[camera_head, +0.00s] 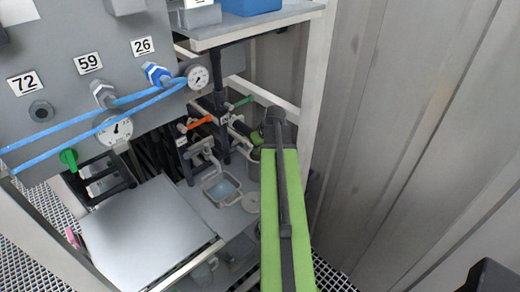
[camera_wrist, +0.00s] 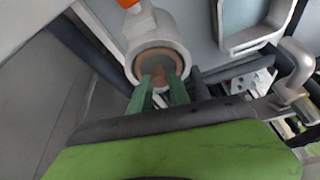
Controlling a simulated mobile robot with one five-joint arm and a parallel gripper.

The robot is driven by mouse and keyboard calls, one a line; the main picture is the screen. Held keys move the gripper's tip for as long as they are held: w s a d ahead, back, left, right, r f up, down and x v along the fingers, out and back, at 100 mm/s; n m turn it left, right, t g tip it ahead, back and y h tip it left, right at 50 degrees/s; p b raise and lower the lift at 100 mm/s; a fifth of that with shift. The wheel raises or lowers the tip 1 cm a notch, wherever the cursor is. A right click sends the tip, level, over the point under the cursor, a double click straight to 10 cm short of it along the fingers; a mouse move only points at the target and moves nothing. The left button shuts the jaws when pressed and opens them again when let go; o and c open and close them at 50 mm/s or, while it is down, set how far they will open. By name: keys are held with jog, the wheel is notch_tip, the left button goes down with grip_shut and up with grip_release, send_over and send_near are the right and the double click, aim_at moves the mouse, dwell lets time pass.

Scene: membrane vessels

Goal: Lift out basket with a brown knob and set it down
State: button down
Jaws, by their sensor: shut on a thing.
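In the wrist view, the two green fingers of my gripper (camera_wrist: 160,92) are shut at a brown round knob (camera_wrist: 158,62). The knob sits inside the open end of a grey round housing (camera_wrist: 136,40). The fingers cover part of the knob. The basket's body cannot be made out behind it. In the head view, my gripper (camera_head: 258,138) is at the far end of my green arm, beside the valves under the gauge panel. The knob cannot be made out there.
A grey vessel with bluish liquid (camera_head: 219,188) stands left of my arm, with a small round lidded piece (camera_head: 251,203) beside it. Orange (camera_head: 200,122) and green (camera_head: 243,102) valve handles are close to my gripper. A bare grey plate (camera_head: 140,235) lies at the left.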

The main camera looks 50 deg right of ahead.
notch_tip(320, 180, up, 14)
jog(key=p, duration=1.2)
jog(key=shift+f, duration=0.15)
jog(key=shift+f, duration=0.1)
